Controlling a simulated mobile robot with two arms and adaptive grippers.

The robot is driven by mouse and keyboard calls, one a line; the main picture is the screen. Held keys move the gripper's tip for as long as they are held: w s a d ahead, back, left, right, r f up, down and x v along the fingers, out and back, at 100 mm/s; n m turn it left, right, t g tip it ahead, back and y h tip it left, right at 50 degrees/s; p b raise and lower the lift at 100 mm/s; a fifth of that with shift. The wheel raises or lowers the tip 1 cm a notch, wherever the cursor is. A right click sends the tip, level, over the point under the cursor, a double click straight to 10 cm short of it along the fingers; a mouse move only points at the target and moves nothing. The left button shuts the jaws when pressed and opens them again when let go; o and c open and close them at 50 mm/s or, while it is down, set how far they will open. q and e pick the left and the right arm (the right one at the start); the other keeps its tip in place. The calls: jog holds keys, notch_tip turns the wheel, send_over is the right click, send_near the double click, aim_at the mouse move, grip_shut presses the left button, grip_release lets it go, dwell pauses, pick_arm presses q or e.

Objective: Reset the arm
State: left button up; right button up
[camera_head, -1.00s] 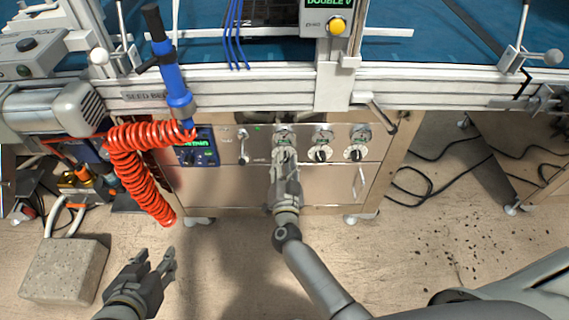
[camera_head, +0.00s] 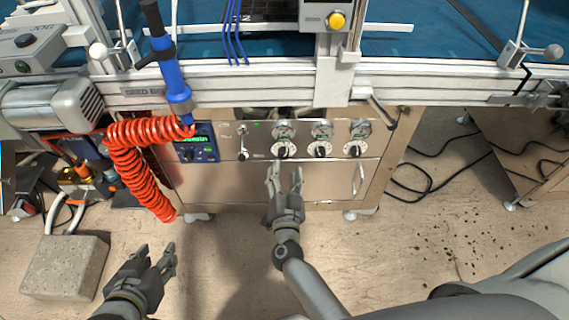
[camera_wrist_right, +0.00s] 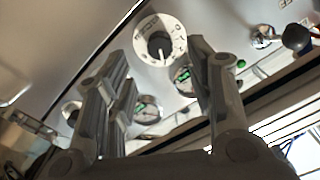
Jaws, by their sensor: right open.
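My right gripper (camera_head: 284,180) is open and empty in front of the metal control panel, below the left one of three knobs. That left knob (camera_head: 283,150) has a white dial and a dark grip; in the right wrist view the nearest dial (camera_wrist_right: 172,28) shows beyond and between the open fingers (camera_wrist_right: 160,95), apart from them. The middle knob (camera_head: 321,150) and right knob (camera_head: 354,149) sit beside it in the head view. My left gripper (camera_head: 159,262) is open and empty at the lower left, above the floor.
A blue tool (camera_head: 171,75) with a red coiled hose (camera_head: 140,165) hangs left of the panel. A blue display box (camera_head: 196,145) and a small lever (camera_head: 243,150) are also on the panel's left. A concrete block (camera_head: 65,267) lies on the floor at left. The floor below the panel is clear.

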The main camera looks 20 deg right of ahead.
jog(key=shift+v, duration=1.15)
